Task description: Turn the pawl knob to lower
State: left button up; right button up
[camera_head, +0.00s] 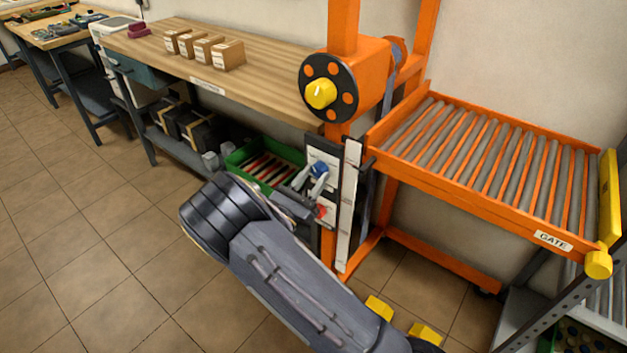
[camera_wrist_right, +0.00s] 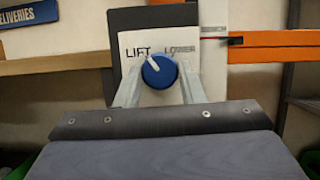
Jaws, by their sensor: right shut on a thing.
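The blue pawl knob (camera_head: 320,169) sits on a white plate on the orange lift's post. In the right wrist view the knob (camera_wrist_right: 159,73) has a white pointer line aimed up and left, toward the word LIFT (camera_wrist_right: 138,51). The word LOWER (camera_wrist_right: 180,50) is at the upper right of the knob. My right gripper (camera_head: 313,176) has a finger on each side of the knob and is shut on it. Its fingers (camera_wrist_right: 160,82) partly cover the plate. My left gripper is not in view.
A wheel with a yellow hub (camera_head: 320,94) is above the knob on the orange post. A roller table (camera_head: 480,170) with a gate stands to the right. A wooden bench (camera_head: 262,92) with several small boxes is behind left. A green crate (camera_head: 236,158) sits below it.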

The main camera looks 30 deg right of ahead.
jog(key=m+g, duration=0.1)
jog(key=m, duration=0.1)
jog(key=m+g+b, duration=0.1)
jog(key=m+g, duration=0.1)
jog(key=m, duration=0.1)
jog(key=shift+w+a+f+h, duration=0.1)
jog(key=shift+w+f+h, duration=0.05)
jog(key=shift+h, duration=0.15)
jog(key=m+g+b, duration=0.1)
jog(key=m, duration=0.2)
jog(key=m+g, duration=0.1)
jog(key=m, duration=0.2)
jog(key=shift+w+m+g+b, duration=0.15)
jog(key=shift+m+g+b, duration=0.25)
jog(key=m+g, duration=0.1)
jog(key=m, duration=0.1)
jog(key=m+g+y+b, duration=0.1)
jog(key=m, duration=0.1)
jog(key=shift+a+r, duration=0.1)
jog(key=shift+r, duration=0.1)
jog(key=shift+w+r+m+g+y+b, duration=0.15)
jog(key=shift+m+y+b, duration=0.2)
jog(key=shift+m, duration=0.75)
jog(key=shift+s+r+m+g+y+b, duration=0.1)
jog(key=shift+m+g+y+b, duration=0.2)
jog(key=shift+m, duration=0.8)
jog(key=o, duration=1)
